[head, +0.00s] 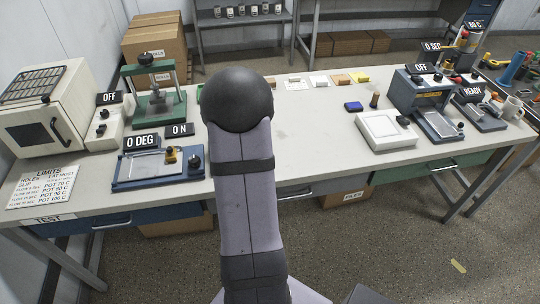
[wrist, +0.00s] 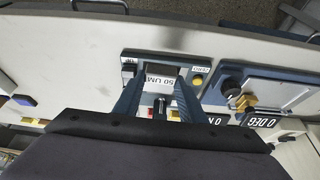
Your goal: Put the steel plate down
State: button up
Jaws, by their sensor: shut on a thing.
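My gripper (wrist: 158,92) shows in the wrist view as two blue-grey fingers pointing down at the bench. It is shut on the steel plate (wrist: 161,68), of which only a small dark grey part shows between the fingertips. I cannot tell whether the plate touches the gauge. In the head view my arm hides the gripper, the plate and the gauge.
A blue coater with a glass-like bed (head: 155,168) and "0 DEG" sign stands left of my arm; a green press (head: 157,107) is behind it. A white scale (head: 386,131) and blue-grey oven-like device (head: 416,95) stand right.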

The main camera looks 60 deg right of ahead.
jog(key=s+d+r+m+g+h+b, duration=0.1)
jog(key=s+d+m+b, duration=0.4)
jog(key=d, duration=1.1)
jog(key=shift+n, duration=0.6)
jog(key=shift+s+f+p, duration=0.2)
jog(key=shift+f+p, duration=0.5)
jog(key=shift+f, duration=0.9)
jog(key=shift+s+f+p, duration=0.25)
jog(key=shift+f+p, duration=0.45)
jog(key=shift+f, duration=0.95)
jog(key=shift+s+f+p, duration=0.2)
jog(key=shift+f+p, duration=0.5)
jog(key=shift+f, duration=0.9)
jog(key=shift+f, duration=0.2)
jog(key=o, duration=1.2)
jog(key=shift+r, duration=0.1)
jog(key=shift+a+r, duration=0.15)
jog(key=shift+r, duration=0.25)
jog(key=b+v, duration=0.3)
jog(key=v, duration=0.8)
